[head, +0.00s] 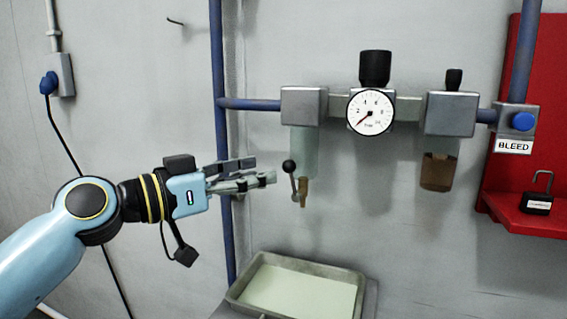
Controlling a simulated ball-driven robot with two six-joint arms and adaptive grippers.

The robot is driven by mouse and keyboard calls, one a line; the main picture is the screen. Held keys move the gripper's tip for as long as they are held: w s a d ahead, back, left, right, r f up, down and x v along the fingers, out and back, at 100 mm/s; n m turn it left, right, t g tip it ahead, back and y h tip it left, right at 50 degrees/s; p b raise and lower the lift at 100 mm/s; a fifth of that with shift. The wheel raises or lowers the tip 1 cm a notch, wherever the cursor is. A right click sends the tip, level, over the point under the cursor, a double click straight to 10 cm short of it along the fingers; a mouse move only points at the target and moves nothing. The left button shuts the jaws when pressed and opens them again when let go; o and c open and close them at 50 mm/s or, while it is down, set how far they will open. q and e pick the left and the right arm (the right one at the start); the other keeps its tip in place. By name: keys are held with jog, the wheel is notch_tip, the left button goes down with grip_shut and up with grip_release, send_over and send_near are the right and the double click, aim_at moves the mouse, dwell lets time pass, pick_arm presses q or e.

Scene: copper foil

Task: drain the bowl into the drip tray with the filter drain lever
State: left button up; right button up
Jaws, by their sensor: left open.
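The filter bowl (304,150) is a translucent greenish cup under the left grey block of the air unit. A brass drain (303,192) hangs at its bottom. The filter drain lever (293,178) has a black ball knob and stands upright, just left of the drain. The drip tray (241,292) is a grey pan with a pale green inside, below the bowl. My left gripper (272,170) is open, its fingers pointing right, with the tips just left of the lever knob. I see no contact with the lever. My right gripper is not in view.
A pressure gauge (371,112) and a brownish bowl (438,172) sit to the right. A blue vertical pipe (220,60) runs behind my gripper.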

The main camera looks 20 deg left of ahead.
aim_at(283, 166)
pick_arm(q)
jog(key=p+x, duration=0.1)
jog(key=x, duration=0.5)
jog(key=shift+w+d, duration=0.1)
grip_shut()
